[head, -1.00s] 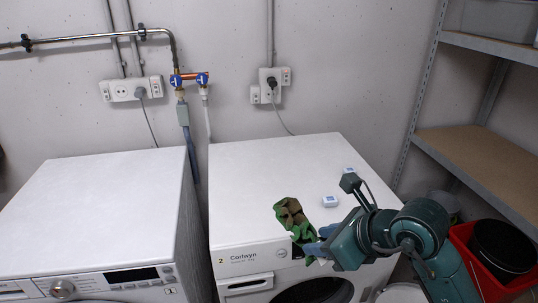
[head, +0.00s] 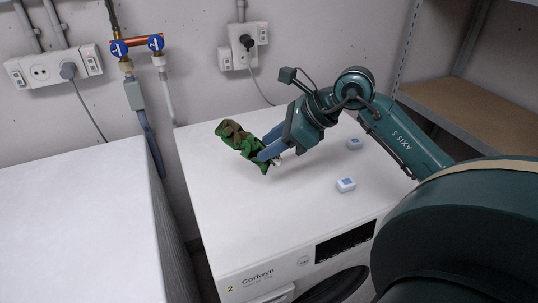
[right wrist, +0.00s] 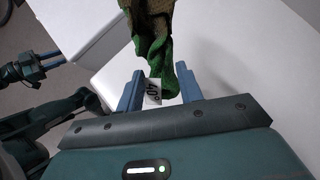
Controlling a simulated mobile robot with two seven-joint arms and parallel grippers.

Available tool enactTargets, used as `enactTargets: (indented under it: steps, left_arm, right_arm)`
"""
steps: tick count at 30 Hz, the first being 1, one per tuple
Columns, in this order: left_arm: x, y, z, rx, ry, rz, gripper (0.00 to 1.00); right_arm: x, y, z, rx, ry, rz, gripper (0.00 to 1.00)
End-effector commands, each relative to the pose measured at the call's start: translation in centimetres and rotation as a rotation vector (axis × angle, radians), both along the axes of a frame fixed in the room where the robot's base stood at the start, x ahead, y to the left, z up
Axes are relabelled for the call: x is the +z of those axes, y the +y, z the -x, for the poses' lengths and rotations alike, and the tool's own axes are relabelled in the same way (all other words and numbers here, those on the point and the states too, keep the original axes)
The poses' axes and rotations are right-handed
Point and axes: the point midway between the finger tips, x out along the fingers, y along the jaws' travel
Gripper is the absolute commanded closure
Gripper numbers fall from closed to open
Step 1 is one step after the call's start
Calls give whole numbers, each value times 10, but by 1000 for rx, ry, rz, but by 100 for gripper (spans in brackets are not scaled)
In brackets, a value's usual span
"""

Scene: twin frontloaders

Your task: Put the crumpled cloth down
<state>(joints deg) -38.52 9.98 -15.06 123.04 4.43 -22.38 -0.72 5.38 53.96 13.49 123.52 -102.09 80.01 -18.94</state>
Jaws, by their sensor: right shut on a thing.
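The crumpled cloth (head: 240,138), green and brown, is over the back left part of the white top of washing machine 2 (head: 225,215). My right gripper (head: 268,147) is shut on one end of it, reaching in from the right. In the right wrist view, the cloth (right wrist: 155,35) extends away from between the blue fingers (right wrist: 158,90), and a white tag marked 40 shows on it. I cannot tell whether its underside touches the top. My left gripper (right wrist: 44,66) shows small at the left of the right wrist view, its opening unclear.
Two small white devices (head: 345,184) (head: 354,143) lie on the same top, right of the cloth. A second white machine (head: 75,215) stands to the left, across a narrow gap. Wall pipes and sockets are behind, and a shelf (head: 480,110) stands at the right. The front left of the top is clear.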

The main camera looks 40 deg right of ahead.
Motion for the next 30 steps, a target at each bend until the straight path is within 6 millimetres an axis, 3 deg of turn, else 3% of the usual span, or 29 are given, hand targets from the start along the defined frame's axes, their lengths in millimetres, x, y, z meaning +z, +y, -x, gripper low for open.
enactTargets:
  steps: [6,19,30]
  left_arm:
    - [0,-2,3,-6,5,-1,64]
    - [0,1,3,-3,7,-9,64]
    - [-5,2,2,-1,8,-11,64]
  right_arm:
    - [-41,0,1,-2,7,-6,100]
    - [-89,0,1,-2,6,-5,100]
    - [-98,0,0,-1,1,0,100]
